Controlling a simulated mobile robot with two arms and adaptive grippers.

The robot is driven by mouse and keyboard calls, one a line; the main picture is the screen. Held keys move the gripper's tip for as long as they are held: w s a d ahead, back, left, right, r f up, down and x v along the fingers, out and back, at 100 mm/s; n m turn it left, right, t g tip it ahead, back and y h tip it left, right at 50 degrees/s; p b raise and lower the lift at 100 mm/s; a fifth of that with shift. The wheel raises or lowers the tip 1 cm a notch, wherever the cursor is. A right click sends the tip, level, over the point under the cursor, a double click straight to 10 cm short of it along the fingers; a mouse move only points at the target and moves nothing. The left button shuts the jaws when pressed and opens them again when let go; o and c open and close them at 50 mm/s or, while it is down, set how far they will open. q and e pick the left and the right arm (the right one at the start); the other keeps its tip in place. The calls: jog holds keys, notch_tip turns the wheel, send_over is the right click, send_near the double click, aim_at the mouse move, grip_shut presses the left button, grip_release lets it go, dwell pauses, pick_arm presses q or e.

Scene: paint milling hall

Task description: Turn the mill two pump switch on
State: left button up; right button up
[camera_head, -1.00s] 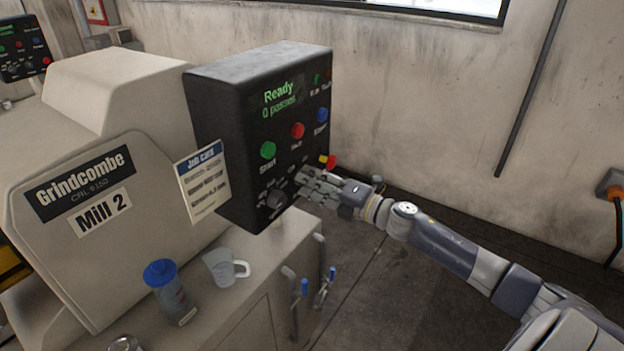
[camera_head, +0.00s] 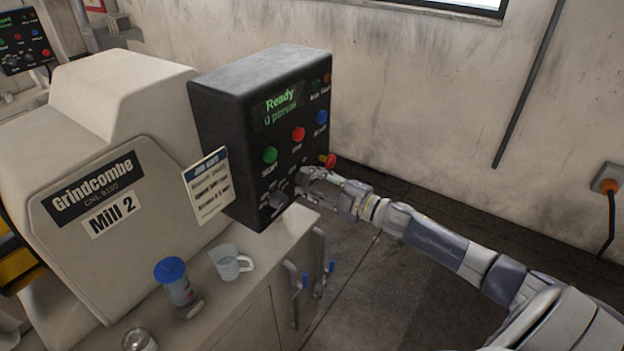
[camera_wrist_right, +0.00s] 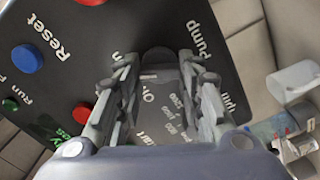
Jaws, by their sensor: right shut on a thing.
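The mill two control box (camera_head: 215,115) is black, with a green "Ready" display and coloured buttons. My right gripper (camera_head: 304,186) is at the lower right of its face, and it also fills the right wrist view (camera_wrist_right: 160,72). There its fingers are shut on a dark knob (camera_wrist_right: 160,58), the pump switch, beside a "Pump" label. "ON" is printed close by. The fingers hide the switch in the head view, and its setting cannot be made out. A grey knob (camera_head: 278,200) sits left of the fingertips. My left gripper is not in view.
A red emergency button (camera_head: 328,161) is just above the right gripper. A job card (camera_head: 208,188) hangs left of the box. Blue-handled valves (camera_head: 303,280) stick out below.

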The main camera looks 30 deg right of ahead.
jog(key=shift+m, duration=0.3)
jog(key=o, duration=1.1)
jog(key=shift+c, duration=0.2)
jog(key=v, duration=1.2)
jog(key=shift+d+f, duration=0.1)
jog(key=shift+f, duration=0.1)
